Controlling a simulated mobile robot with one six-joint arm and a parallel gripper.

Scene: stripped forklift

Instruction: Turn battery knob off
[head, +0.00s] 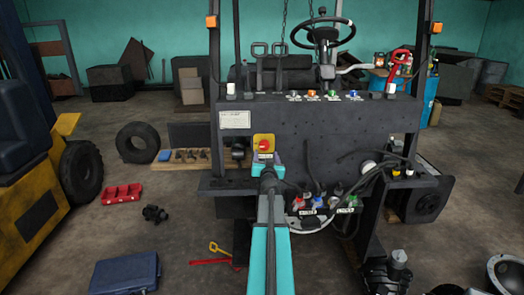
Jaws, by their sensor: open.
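The battery knob (263,145) is a small red knob on a yellow plate (257,137). It sits on the dark front panel of the stripped forklift (320,135), left of its middle. My teal arm reaches up from the bottom of the head view. My gripper (263,158) is just below the knob in the picture and is open. The arm hides most of the gripper, and I cannot tell whether the fingers touch the knob. The knob's exact angle is too small to read.
Cables and coloured connectors (325,202) hang right of my arm. A white label (235,119) is on the panel at upper left.

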